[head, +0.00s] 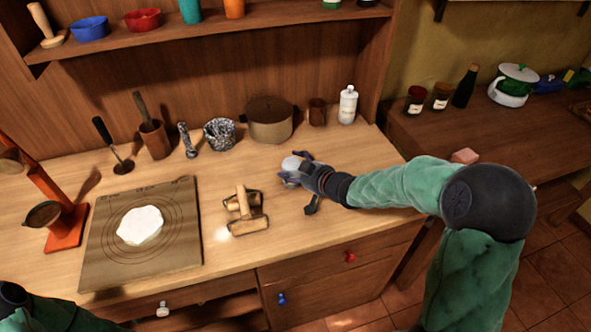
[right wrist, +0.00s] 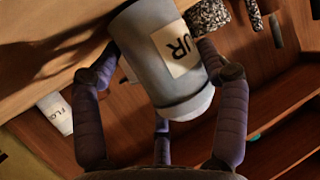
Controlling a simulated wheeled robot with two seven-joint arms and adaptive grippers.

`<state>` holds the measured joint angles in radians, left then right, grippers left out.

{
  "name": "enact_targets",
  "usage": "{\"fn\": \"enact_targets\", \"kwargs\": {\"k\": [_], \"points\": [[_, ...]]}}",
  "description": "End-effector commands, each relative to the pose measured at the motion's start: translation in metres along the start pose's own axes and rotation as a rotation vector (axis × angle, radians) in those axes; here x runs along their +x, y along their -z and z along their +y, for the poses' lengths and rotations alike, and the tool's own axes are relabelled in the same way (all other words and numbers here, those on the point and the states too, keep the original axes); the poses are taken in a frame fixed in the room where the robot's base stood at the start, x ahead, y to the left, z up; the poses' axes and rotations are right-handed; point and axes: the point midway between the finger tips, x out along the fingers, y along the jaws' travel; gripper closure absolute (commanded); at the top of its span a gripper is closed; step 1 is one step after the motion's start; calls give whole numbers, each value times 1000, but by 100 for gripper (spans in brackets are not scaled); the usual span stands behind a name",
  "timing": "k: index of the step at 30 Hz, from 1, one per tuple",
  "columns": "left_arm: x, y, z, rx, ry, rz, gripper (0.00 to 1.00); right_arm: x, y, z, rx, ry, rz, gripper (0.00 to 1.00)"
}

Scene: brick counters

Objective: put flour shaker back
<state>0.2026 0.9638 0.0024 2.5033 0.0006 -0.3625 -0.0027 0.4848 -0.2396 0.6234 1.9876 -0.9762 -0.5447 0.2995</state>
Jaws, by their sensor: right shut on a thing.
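My right gripper (head: 293,172) is low over the right part of the wooden counter, shut on a flour shaker (head: 291,162). The fingers hide most of the shaker in the head view, where only its pale top shows. In the right wrist view the right gripper (right wrist: 165,75) has its fingers around the grey-white shaker (right wrist: 160,55), whose label reads "UR". I cannot tell whether the shaker touches the counter. Another white container (head: 347,106) stands at the back right; a white container with "FLO" on its label (right wrist: 57,114) shows in the wrist view. My left gripper is out of view.
A brown pot (head: 269,122) and a brown mug (head: 317,112) stand along the back. A wooden tool (head: 246,211) lies left of my right gripper. A board (head: 105,250) with white dough (head: 140,226) lies further left.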

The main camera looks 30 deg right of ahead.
Motion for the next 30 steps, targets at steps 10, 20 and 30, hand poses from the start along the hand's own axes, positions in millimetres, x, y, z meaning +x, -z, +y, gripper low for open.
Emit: {"fn": "enact_targets", "kwargs": {"k": [10,20,30], "points": [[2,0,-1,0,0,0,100,1,-4,0,1,0,-1,2],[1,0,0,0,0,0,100,0,-2,0,1,0,-2,2],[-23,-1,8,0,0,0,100,-52,3,2,2,-5,-2,2]]}}
